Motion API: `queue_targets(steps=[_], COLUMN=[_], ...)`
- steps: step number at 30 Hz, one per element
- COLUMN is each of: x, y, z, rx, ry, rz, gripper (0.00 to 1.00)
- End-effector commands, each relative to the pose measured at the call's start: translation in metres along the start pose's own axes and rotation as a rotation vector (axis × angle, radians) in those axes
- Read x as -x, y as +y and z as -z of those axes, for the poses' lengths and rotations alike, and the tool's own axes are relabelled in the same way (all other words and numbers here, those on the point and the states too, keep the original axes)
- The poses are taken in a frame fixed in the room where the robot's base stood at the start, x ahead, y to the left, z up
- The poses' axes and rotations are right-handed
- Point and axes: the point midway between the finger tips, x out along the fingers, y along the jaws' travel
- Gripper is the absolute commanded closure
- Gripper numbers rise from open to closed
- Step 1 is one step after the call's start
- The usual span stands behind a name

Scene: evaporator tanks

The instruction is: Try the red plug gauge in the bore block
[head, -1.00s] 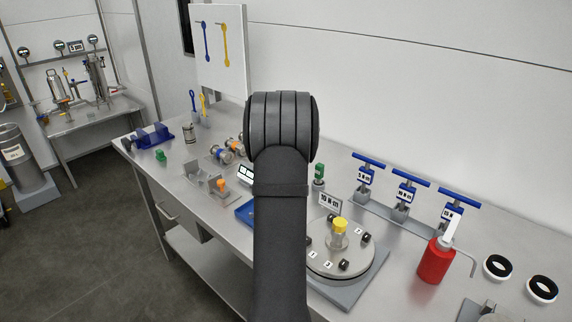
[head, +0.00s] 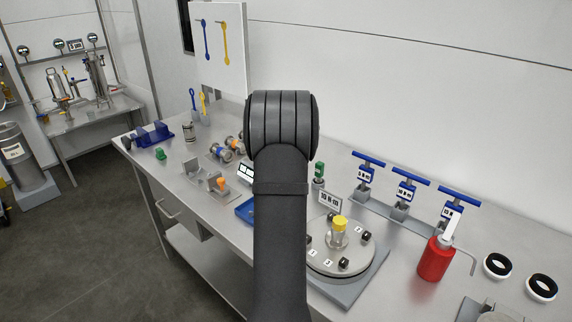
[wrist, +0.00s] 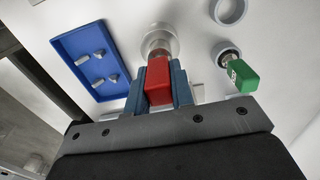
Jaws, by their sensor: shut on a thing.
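The red plug gauge (wrist: 159,80) shows in the wrist view as a red block handle between the blue fingers of my gripper (wrist: 160,88), which is shut on it. Its far end points at a round, pale metal piece (wrist: 158,38), possibly part of the bore block. I cannot tell whether its nose is inside, touching or above that piece. A green-handled gauge (wrist: 241,76) sits to the right at another round metal seat (wrist: 226,50). In the head view my arm hides my gripper and the red gauge.
A blue tray (wrist: 60,45) with several small metal pieces lies left of my gripper. Another grey ring (wrist: 229,12) is at the upper right. In the head view, a round plate with a yellow-capped post (head: 340,225) and a red bottle (head: 434,260) stand to the right.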

Motion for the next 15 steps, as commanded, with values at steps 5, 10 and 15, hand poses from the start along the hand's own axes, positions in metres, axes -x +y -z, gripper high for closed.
queue_targets(steps=[5, 10, 15], x=[-0.0003, -0.0003, -0.0003], y=[0.0, 0.0, -0.0001], z=[-0.0001, 0.0, 0.0], rx=[0.0, 0.0, 0.0], ry=[0.0, 0.0, 0.0], rz=[0.0, 0.0, 0.0], gripper=[1.0, 0.76, 0.53])
